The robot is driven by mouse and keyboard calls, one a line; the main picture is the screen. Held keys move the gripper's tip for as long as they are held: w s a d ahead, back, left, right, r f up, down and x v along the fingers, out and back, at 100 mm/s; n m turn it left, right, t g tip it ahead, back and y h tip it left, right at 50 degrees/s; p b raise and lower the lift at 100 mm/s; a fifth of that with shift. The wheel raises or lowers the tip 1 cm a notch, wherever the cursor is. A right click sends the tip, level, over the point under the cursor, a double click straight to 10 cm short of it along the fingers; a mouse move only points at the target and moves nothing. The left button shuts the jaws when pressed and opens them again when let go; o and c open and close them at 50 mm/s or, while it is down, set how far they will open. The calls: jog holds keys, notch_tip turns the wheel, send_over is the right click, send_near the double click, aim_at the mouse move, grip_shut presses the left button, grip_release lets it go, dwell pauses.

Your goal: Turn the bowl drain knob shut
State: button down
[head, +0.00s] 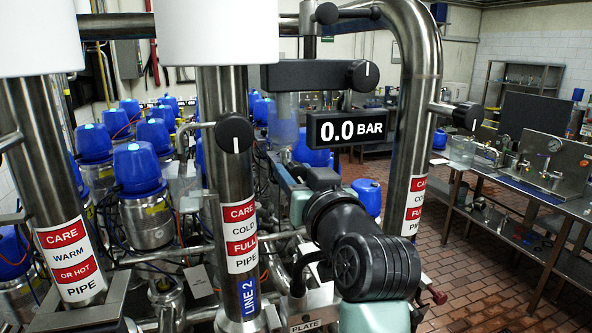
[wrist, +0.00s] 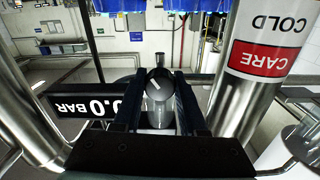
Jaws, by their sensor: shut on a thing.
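The mark slants in the picture. The knob sits between the pressure display and the cold pipe, and I take it for the bowl drain knob. In the head view, my gripper (head: 285,168) reaches in just below the clear bowl (head: 285,120), mostly behind my own wrist. The knob is hidden there.
The 0.0 BAR display (head: 347,128) is close beside my arm. The cold pipe (head: 239,205) stands to the left, with a black knob (head: 234,132). Other black knobs are on the bar above (head: 363,74) and the right pipe (head: 467,116).

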jog(key=m+p, duration=0.2)
jog(key=m, duration=0.4)
jog(key=shift+f+m, duration=0.1)
jog(key=shift+m, duration=0.3)
dwell(0.3)
jog(key=shift+c, duration=2.2)
grip_release()
jog(key=shift+s, duration=0.1)
jog(key=b+v, duration=0.5)
jog(key=v, duration=0.7)
jog(key=shift+s, duration=0.4)
